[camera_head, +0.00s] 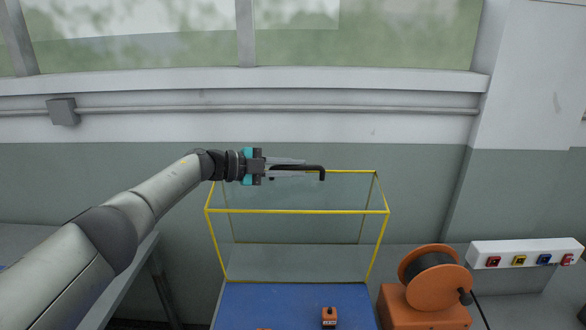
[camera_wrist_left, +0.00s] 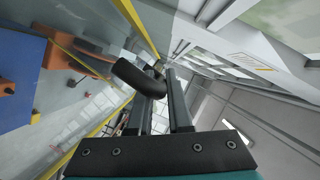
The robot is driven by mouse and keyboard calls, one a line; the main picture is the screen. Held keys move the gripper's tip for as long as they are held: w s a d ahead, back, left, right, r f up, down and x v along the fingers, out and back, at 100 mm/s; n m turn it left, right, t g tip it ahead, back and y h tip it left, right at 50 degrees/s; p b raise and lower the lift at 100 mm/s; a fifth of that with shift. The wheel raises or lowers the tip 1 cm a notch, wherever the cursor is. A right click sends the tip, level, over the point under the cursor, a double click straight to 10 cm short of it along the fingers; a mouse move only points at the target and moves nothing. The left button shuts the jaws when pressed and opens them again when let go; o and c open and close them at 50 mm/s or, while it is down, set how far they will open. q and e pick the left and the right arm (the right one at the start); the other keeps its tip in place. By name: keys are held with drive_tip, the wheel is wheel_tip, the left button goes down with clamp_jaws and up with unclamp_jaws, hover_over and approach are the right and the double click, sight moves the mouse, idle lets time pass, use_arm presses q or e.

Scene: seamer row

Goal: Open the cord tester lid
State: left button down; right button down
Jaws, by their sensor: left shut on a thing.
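The cord tester has a blue base (camera_head: 270,303) at the bottom middle of the head view. Its clear lid has a yellow frame (camera_head: 297,211) and stands raised behind the blue base, which is uncovered in front. A black bar handle (camera_head: 322,173) is at the lid's top edge. My left gripper (camera_head: 290,168) reaches in from the left and is shut on this handle. In the left wrist view the dark handle (camera_wrist_left: 138,78) crosses at the fingertips, with a yellow frame edge (camera_wrist_left: 137,27) beside it. My right gripper is not in view.
A small orange block (camera_head: 329,317) sits on the blue base. An orange cord reel (camera_head: 430,284) stands to the right, near a white strip (camera_head: 525,253) with coloured sockets. The wall (camera_head: 410,185) is behind the lid. The air above the blue base is clear.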

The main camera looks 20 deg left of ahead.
use_arm(q)
drive_tip(key=c, duration=0.8)
unclamp_jaws()
drive_tip(key=shift+c, duration=0.2)
drive_tip(key=shift+s+a+r, duration=0.1)
drive_tip(key=shift+s+a, duration=0.2)
drive_tip(key=shift+a, duration=0.15)
drive_tip(key=b+v, duration=0.1)
drive_tip(key=v, duration=1.3)
drive_tip(key=shift+s+b, duration=0.2)
drive_tip(key=shift+b, duration=0.15)
